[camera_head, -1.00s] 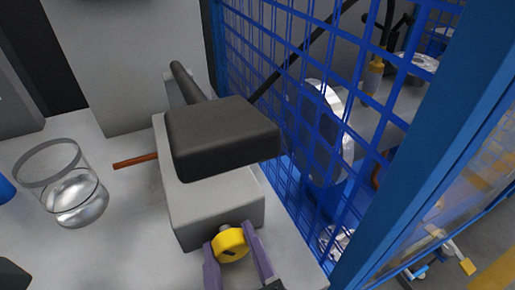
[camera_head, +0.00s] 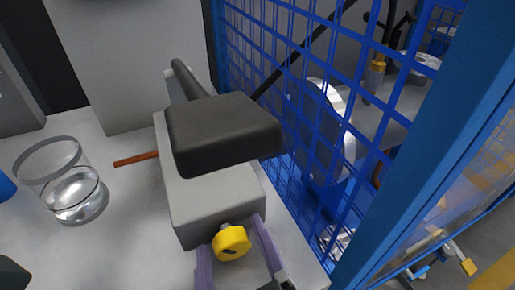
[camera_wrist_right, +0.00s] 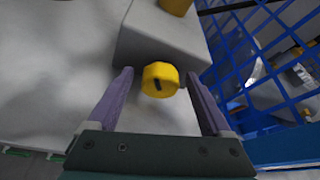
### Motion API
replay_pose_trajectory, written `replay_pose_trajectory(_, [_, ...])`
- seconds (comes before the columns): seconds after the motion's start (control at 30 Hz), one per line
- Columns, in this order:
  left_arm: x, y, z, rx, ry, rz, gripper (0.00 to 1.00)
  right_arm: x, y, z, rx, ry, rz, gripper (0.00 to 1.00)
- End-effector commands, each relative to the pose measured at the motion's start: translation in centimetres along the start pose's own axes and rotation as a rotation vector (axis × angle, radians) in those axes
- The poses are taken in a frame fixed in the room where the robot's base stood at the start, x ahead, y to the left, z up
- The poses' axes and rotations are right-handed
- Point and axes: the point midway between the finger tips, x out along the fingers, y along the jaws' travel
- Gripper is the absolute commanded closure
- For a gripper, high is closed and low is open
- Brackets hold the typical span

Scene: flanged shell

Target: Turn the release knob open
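The yellow release knob (camera_head: 231,243) sits on the near face of a grey block (camera_head: 215,208). It bears a dark mark on its front. My right gripper (camera_head: 231,234) is open, with one purple finger on each side of the knob. In the right wrist view the knob (camera_wrist_right: 160,79) lies between the spread fingertips, with a visible gap on both sides. A dark padded block (camera_head: 222,135) covers part of the grey block's top. My left gripper cannot be made out in the head view.
A blue mesh fence (camera_head: 300,150) with a thick blue post (camera_head: 440,130) stands close on the right. A clear glass vessel (camera_head: 65,185) stands on the pale bench at left. A thin reddish-brown rod (camera_head: 136,159) sticks out left of the grey block.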

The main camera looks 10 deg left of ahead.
Motion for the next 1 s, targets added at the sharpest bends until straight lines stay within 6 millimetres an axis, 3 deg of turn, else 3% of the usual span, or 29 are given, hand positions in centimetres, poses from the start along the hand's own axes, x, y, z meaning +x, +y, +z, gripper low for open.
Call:
replay_pose_trajectory(0.27, [-0.2, 0.0, -0.1, -0.002, 0.0, 0.001, 1.0, -0.6, 0.0, 0.0, 0.0, 0.001, 0.0, 0.17])
replay_pose_trajectory(0.7, [-1.4, 0.2, -0.5, -0.01, 0.002, 0.008, 1.0, -8.5, 0.0, -0.1, 0.0, 0.002, 0.001, 0.17])
replay_pose_trajectory(1.0, [-1.4, 0.2, -0.5, -0.009, 0.002, 0.007, 1.0, -10.0, 0.0, 0.0, -0.001, -0.001, 0.0, 0.17])
